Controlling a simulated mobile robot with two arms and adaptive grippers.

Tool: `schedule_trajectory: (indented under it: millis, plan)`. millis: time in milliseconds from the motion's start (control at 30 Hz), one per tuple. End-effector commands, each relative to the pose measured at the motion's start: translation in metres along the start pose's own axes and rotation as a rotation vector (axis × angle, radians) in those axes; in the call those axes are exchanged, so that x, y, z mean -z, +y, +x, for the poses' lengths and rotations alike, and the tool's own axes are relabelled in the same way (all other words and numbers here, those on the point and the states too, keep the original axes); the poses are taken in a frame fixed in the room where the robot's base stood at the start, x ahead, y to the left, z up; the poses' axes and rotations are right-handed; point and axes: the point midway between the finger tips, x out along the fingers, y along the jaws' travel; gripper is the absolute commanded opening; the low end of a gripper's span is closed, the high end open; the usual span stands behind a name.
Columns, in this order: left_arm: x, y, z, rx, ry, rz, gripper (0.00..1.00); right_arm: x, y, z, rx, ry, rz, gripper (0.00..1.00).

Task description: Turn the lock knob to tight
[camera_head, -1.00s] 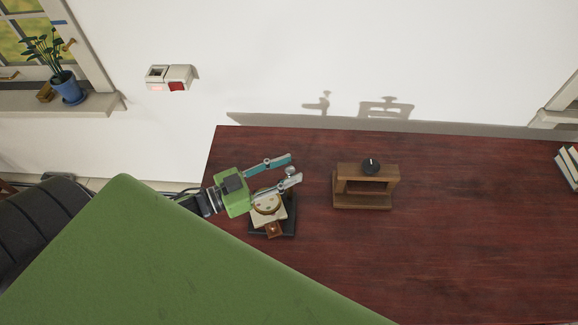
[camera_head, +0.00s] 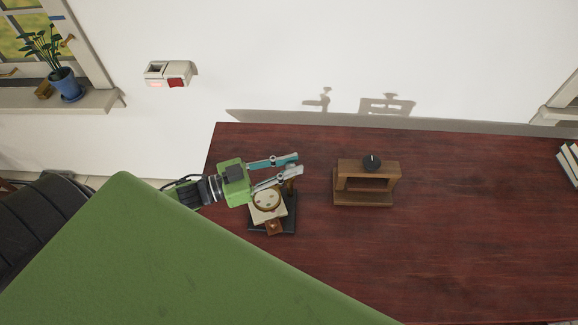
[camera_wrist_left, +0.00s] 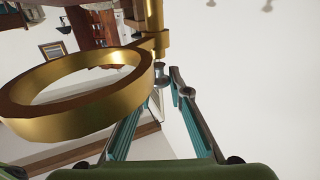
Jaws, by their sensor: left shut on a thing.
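A stand with a dark base (camera_head: 285,222) and an upright post (camera_head: 290,187) is on the table. A brass ring (camera_wrist_left: 80,95) attached to a brass post (camera_wrist_left: 152,20) fills the left of the left wrist view. My left gripper (camera_head: 299,164) reaches over the stand from the left. In the left wrist view, its fingertips (camera_wrist_left: 168,82) are at a small silvery lock knob (camera_wrist_left: 160,76) beside the brass post. The gripper is shut on this knob, which the fingers mostly hide. My right gripper is not in view.
A white wall is behind.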

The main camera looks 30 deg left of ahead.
Motion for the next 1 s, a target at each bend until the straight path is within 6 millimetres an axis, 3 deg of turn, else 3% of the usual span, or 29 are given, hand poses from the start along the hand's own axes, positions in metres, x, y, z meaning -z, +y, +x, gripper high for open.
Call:
schedule_trajectory:
  millis: [200,633,667,700,1000]
  plan:
    - [-0.003,-0.001,0.000,-0.131,0.002,0.005,0.00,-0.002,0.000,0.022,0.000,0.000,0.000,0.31]
    - [0.001,-0.001,-0.001,-0.164,0.000,0.000,0.00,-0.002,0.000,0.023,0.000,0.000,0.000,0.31]
    - [0.001,-0.001,-0.001,-0.164,0.000,0.000,0.25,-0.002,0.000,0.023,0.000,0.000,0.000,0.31]
    - [0.001,-0.001,-0.001,-0.164,0.000,0.000,0.35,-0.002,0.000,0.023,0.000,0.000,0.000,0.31]
    - [0.000,-0.001,-0.001,-0.163,-0.001,0.000,0.35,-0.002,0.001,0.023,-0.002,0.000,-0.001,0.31]
